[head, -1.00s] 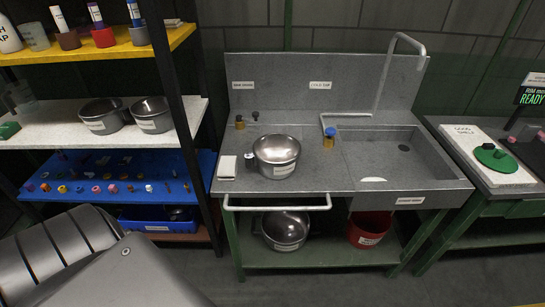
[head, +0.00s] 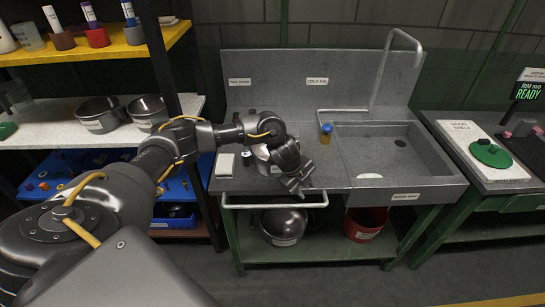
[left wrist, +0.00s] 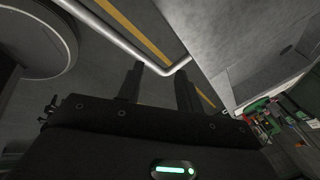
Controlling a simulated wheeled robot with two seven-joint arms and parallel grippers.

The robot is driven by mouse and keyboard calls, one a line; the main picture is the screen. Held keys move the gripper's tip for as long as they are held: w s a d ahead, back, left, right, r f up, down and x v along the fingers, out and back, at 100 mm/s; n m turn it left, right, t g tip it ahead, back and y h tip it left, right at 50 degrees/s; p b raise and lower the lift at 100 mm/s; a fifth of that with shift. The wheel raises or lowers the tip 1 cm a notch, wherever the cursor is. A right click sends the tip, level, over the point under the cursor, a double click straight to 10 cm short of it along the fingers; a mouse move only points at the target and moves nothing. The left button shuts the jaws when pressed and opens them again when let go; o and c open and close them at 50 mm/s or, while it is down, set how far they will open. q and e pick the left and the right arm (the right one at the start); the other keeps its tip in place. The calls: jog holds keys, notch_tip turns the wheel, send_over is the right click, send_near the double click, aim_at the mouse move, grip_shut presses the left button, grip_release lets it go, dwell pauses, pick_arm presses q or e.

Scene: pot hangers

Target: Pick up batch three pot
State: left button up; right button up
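A grey metal pot (head: 262,153) stands on the steel bench, mostly hidden behind my left arm. My left gripper (head: 298,186) is in front of it, over the bench's front edge, pointing down. In the left wrist view the two fingers (left wrist: 159,85) are apart with nothing between them. Another labelled pot (head: 283,226) sits on the lower shelf under the bench. Two more labelled pots, a left one (head: 100,115) and a right one (head: 147,111), stand on the white shelf. The labels are too small to read. My right gripper is not in view.
A white rail (head: 275,205) runs along the bench front; it also shows in the left wrist view (left wrist: 110,35). A red bucket (head: 365,223) is below. The bench between jar and front edge is mostly clear.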

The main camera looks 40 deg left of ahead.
aim_at(258, 157)
pick_arm(q)
jog(key=s+a+r+n+g+y, duration=0.1)
jog(key=a+r+y, duration=0.1)
jog(key=a+r, duration=0.6)
jog(key=s+a+r+n+g+y, duration=0.1)
jog(key=a+r, duration=0.3)
jog(key=a, duration=0.7)
jog(key=f, duration=0.3)
jog(key=w+f, duration=0.1)
jog(key=f, duration=0.1)
jog(key=shift+f+b, duration=0.25)
jog(key=shift+b, duration=0.15)
jog(key=shift+f+p, duration=0.2)
jog(key=shift+p, duration=0.15)
jog(key=f, duration=0.2)
jog(key=w+f+p, duration=0.1)
jog(key=shift+a+f, duration=0.2)
jog(key=shift+f, duration=0.15)
jog(key=shift+w+f, duration=0.15)
jog(key=shift+f, duration=0.3)
grip_shut()
jog(key=shift+r, duration=0.1)
